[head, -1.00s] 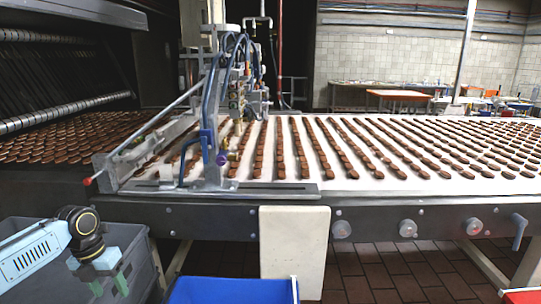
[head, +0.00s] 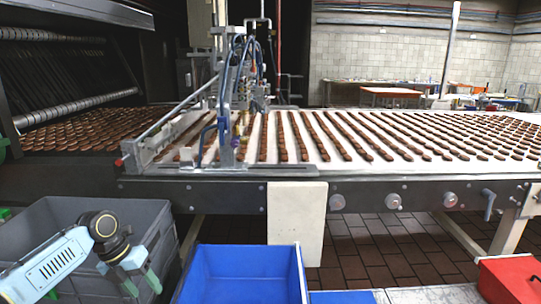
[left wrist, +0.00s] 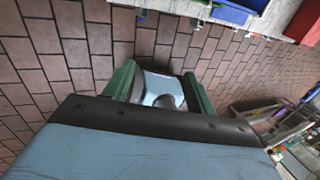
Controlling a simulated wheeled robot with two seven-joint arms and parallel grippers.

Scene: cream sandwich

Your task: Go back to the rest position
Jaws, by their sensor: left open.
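My left gripper (head: 142,284) shows at the lower left of the head view, hanging in front of the grey crate (head: 150,217). Its green fingers are apart, with nothing seen between them. In the left wrist view the green fingers (left wrist: 160,88) are spread, with brick-patterned floor and a pale blue and white part of my own body beyond them. My right gripper is not in either view.
A conveyor (head: 330,172) carries rows of brown biscuits across the middle, under a metal machine frame (head: 225,140). A blue bin (head: 243,275) stands at the front centre and a red bin (head: 510,280) at the lower right. Tiled floor (head: 360,262) shows under the conveyor.

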